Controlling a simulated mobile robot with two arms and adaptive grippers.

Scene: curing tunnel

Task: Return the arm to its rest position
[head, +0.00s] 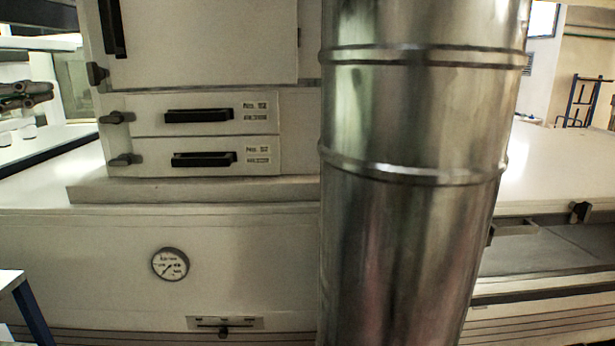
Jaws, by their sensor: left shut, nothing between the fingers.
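My left gripper (48,92) shows at the far left edge, in the upper half of the head view. It is dark, small in the picture and points to the right. Its fingers are together and nothing shows between them. It is in front of a pale shelf area, left of the white cabinet (200,45) and apart from it. The rest of the left arm is cut off by the picture's edge. My right gripper is not in view.
A thick shiny metal duct (410,250) stands upright right of centre. Two closed drawers with black handles (200,115) sit in the cabinet. A round gauge (170,264) is on the panel below. A white surface (565,165) extends right. A blue-legged stand (12,281) is lower left.

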